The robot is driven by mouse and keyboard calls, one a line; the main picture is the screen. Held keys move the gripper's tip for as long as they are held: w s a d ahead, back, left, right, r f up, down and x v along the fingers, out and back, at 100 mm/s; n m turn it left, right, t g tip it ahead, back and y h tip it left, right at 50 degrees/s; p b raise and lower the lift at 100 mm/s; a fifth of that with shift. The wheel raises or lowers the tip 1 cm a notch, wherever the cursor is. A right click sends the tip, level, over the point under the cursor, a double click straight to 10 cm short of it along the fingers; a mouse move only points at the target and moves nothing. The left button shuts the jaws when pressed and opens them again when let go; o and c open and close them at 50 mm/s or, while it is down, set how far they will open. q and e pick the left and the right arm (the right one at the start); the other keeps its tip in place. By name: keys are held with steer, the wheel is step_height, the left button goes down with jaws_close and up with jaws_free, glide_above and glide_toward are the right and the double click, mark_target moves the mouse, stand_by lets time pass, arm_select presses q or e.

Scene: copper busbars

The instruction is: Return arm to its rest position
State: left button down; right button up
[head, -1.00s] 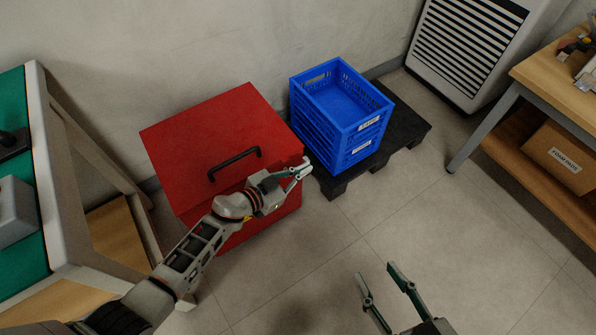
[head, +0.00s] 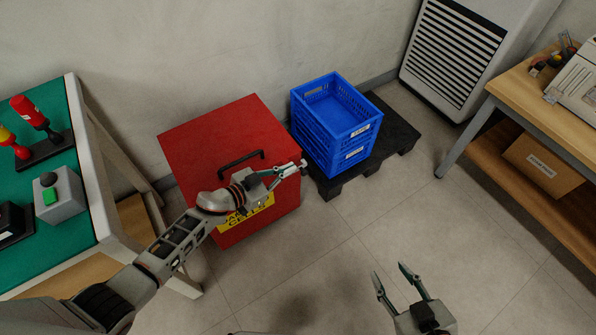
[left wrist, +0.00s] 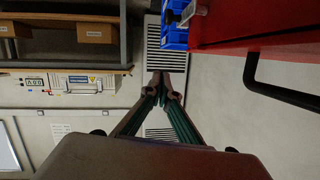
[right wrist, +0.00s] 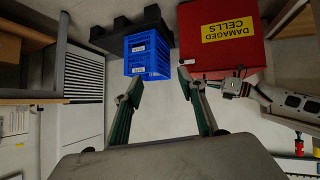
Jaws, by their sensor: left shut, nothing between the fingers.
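My left arm reaches in from the left in the head view. Its gripper (head: 290,170) is in front of and above the red box with a black handle (head: 225,130). In the left wrist view its fingertips (left wrist: 166,85) meet with nothing between them. The red box also shows at the right of that view (left wrist: 240,20). My right gripper (head: 390,278) is above bare floor at the bottom of the head view. In the right wrist view its two fingers (right wrist: 160,85) stand well apart and hold nothing.
Stacked blue crates (head: 340,120) stand on a black pallet (head: 395,135) right of the red box. A green-topped bench (head: 75,230) is at left, a wooden table (head: 555,100) at right, and a white louvred unit (head: 455,50) at the back wall. The middle floor is clear.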

arm_select(q)
steer(key=shift+s+a+r+p, duration=0.65)
steer(key=shift+s+a+r, duration=0.3)
steer(key=shift+s+r, duration=0.15)
arm_select(e)
steer(key=shift+d+r, duration=0.15)
steer(key=shift+d, duration=0.1)
arm_select(q)
steer(key=shift+s, duration=0.1)
steer(key=s+a+r+n+t+y+p, duration=0.3)
steer(key=s+r+p, duration=0.1)
steer(key=s+r, duration=0.25)
steer(key=s+a+r+n+g+y+p, duration=0.1)
steer(key=s+a+y+p, duration=0.1)
steer(key=s, duration=1)
steer(key=s+a+r+n+g+y+p, duration=0.1)
steer(key=s+a+p, duration=0.4)
steer(key=s, duration=0.7)
steer(key=shift+a+r+n+g+y, duration=0.4)
steer(key=shift+a+r+n+y, duration=0.15)
steer(key=shift+a+n+y, duration=0.4)
arm_select(e)
steer(key=shift+m, duration=0.4)
steer(key=r, duration=0.1)
steer(key=s+r, duration=0.1)
steer(key=r, duration=0.3)
steer(key=shift+s+a, duration=0.15)
steer(key=shift+s, duration=0.15)
